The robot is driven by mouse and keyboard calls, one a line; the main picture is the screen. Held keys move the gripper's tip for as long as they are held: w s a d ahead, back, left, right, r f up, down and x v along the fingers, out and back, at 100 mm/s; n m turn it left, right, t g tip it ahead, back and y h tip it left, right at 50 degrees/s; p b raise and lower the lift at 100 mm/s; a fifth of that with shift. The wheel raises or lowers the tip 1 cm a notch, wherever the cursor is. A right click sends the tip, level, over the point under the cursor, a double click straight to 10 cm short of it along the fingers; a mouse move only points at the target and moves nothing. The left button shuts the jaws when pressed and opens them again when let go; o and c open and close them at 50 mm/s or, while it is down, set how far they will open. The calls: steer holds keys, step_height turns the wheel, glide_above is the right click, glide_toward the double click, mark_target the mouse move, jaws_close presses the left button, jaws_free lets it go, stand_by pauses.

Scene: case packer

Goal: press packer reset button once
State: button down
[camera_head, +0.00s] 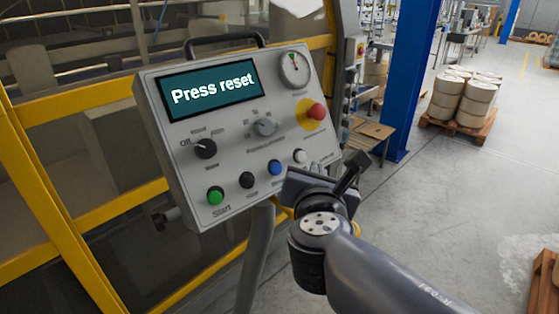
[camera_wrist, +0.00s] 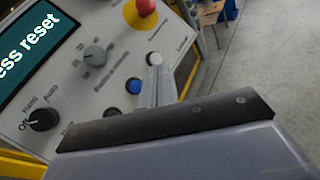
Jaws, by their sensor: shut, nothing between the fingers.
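The grey control panel (camera_head: 232,130) has a screen (camera_head: 212,89) reading "Press reset". Along its lower edge are a green button (camera_head: 215,195) marked Start, a black button (camera_head: 246,180), a blue button (camera_head: 274,167) and a white button (camera_head: 300,156). The small labels are too blurred to tell which is reset. My gripper (camera_wrist: 155,74) is shut and empty, its tips just below the white button (camera_wrist: 154,58) and right of the blue button (camera_wrist: 134,86). I cannot tell whether the tips touch the panel.
A red emergency-stop knob (camera_head: 317,111) on a yellow disc sits above the white button. The panel also has a black selector (camera_head: 205,149), a grey dial (camera_head: 264,127) and a gauge (camera_head: 295,69). Yellow-framed fencing (camera_head: 75,101) stands behind.

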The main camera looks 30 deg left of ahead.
mark_target(277, 169)
steer(key=shift+a+r, duration=0.15)
steer(key=shift+a, duration=0.15)
steer(key=w+a+f+b, duration=0.3)
steer(key=a+f, duration=0.1)
steer(key=a, duration=0.3)
steer(key=shift+f, duration=0.25)
stand_by(2.2)
steer(key=shift+w+a+f+b, duration=0.15)
steer(key=shift+a+f+b, duration=0.05)
steer(key=shift+a+b, duration=0.15)
